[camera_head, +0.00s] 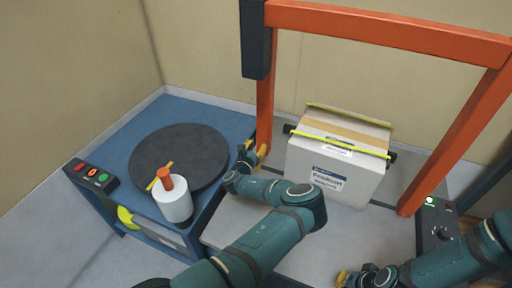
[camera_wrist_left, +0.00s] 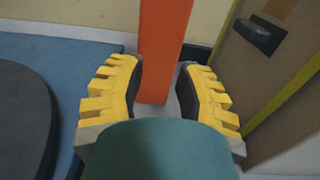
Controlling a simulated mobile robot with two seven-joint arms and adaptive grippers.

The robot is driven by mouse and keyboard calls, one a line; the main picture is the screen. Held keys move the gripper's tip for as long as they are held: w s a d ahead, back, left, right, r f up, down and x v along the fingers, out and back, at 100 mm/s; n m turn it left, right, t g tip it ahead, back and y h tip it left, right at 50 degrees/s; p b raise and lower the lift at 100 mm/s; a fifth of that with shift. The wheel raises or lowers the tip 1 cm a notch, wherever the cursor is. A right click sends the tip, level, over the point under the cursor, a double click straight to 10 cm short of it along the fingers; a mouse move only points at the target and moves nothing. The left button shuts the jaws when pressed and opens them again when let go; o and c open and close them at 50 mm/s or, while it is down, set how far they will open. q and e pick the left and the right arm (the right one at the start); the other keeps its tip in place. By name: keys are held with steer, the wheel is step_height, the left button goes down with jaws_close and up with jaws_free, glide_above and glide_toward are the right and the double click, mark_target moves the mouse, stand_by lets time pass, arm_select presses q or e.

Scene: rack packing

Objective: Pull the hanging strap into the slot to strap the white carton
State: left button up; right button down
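The white carton (camera_head: 335,160) stands upright under the orange arch (camera_head: 390,27), with printed labels and brown tape. Two yellow-green strips cross its top, the nearer one (camera_head: 340,143) between black end pieces. I cannot make out a loosely hanging strap or a slot. My left gripper (camera_head: 253,156) is beside the arch's left post, left of the carton. In the left wrist view its yellow fingers (camera_wrist_left: 160,75) are spread, with the orange post (camera_wrist_left: 163,45) seen between them and no strap held. My right gripper (camera_head: 352,278) is at the bottom edge, its fingers too small to judge.
A blue table (camera_head: 215,120) with a dark round plate (camera_head: 180,155) stands left. A white cylinder with an orange top (camera_head: 172,203) and a button box (camera_head: 90,175) are on it. A control box (camera_head: 437,222) with a green light is right of the arch.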

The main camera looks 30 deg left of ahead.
arm_select(q)
steer(key=shift+s, duration=0.1)
steer(key=s, duration=1.2)
steer(key=shift+d, duration=0.35)
